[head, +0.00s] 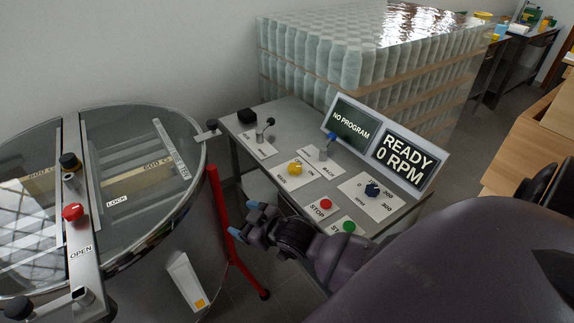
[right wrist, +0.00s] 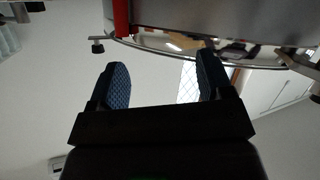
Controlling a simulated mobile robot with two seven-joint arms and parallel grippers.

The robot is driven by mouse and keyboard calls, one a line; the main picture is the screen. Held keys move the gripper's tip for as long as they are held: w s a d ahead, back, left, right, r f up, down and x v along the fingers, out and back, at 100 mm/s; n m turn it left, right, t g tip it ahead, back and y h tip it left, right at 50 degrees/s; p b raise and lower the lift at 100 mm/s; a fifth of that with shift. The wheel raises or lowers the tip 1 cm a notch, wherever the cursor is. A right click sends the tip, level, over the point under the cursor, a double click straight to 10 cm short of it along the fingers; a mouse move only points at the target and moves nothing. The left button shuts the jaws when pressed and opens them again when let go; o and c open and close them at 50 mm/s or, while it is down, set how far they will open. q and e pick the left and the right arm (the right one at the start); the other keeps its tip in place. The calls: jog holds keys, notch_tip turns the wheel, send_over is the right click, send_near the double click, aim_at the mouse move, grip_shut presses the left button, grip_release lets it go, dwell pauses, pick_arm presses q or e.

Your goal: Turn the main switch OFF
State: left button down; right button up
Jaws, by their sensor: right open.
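The control panel (head: 250,118) is a grey sloped desk right of the tank. My right gripper (head: 246,218) is open and empty, in front of and below the panel's front edge, apart from all controls. Its two blue fingertips also show in the right wrist view (right wrist: 164,82). My left gripper is not in view.
A round tank (head: 150,262) with a clear lid and a red knob (head: 73,212) stands at left. A red post (head: 220,210) stands between tank and panel. Red (head: 325,204) and green (head: 348,226) buttons sit at the panel's front. Displays read "NO PROGRAM" and "READY 0 RPM". Stacked bottles (head: 340,60) stand behind.

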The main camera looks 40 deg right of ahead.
jog(key=w+d+r+n+g+b, duration=0.1)
jog(key=w+d+r, duration=0.15)
jog(key=w, duration=0.45)
jog(key=w+d+r+n+g+b, duration=0.1)
jog(key=w+d+r+n+g, duration=0.15)
jog(key=w, duration=0.45)
jog(key=m+g+h+b, duration=0.2)
jog(key=m+g+h, duration=0.1)
jog(key=m+g, duration=0.55)
send_near(295, 166)
jog(key=shift+n+g, duration=0.7)
jog(key=shift+g, duration=0.2)
jog(key=f, duration=0.3)
jog(key=w+f+b, duration=0.1)
jog(key=f, duration=0.5)
jog(key=shift+w+a+f, duration=0.1)
jog(key=shift+w+f, duration=0.1)
jog(key=shift+w, duration=0.1)
jog(key=c, duration=0.9)
